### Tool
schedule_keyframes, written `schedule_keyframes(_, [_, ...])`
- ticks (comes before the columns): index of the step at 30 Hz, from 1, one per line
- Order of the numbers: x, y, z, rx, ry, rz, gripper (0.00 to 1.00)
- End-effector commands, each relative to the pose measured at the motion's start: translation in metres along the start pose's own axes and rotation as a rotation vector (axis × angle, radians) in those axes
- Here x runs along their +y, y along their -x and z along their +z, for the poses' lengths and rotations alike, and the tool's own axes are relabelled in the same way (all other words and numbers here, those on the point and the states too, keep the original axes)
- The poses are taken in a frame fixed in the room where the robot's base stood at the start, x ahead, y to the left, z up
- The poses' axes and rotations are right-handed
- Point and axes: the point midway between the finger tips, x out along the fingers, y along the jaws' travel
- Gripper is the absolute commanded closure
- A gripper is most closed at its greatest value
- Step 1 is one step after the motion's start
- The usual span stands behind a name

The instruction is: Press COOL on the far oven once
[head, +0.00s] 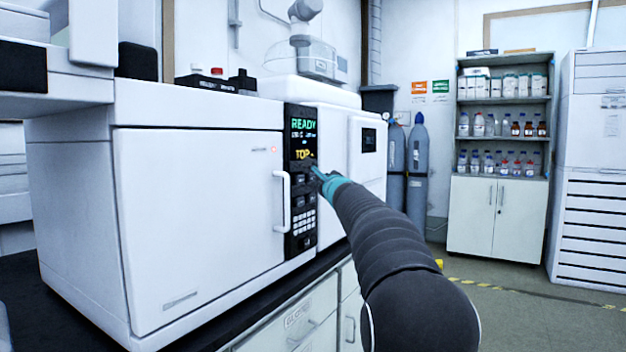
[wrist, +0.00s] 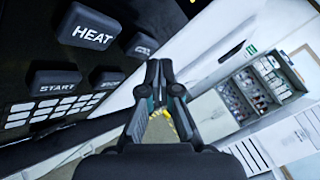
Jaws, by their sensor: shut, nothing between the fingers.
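A white oven (head: 205,190) with a door and handle stands on the bench. Its black control panel (head: 301,240) faces me, with a green READY and a yellow "TOP" on its display (head: 303,130). In the wrist view, a HEAT button (wrist: 92,31) and a START button (wrist: 57,82) are readable. The button beside HEAT (wrist: 140,45), further right, has a label too small to read surely. My gripper (head: 316,172) is shut and empty, near the panel just below the display. In the wrist view its fingertips (wrist: 160,75) are right of the buttons; contact cannot be told.
Another white unit (head: 366,170) stands right of the panel. Part of a further white machine (head: 60,85) shows at the left edge. Gas cylinders (head: 417,170) and a shelf cabinet (head: 497,215) stand at the back. The floor (head: 540,320) at right is open.

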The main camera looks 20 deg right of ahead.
Motion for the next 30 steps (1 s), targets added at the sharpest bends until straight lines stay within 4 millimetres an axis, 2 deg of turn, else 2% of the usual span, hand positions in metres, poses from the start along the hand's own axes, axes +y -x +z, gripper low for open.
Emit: schedule_keyframes(30, [0.0057, -0.0075, 0.0059, -0.001, 0.000, 0.000, 1.00])
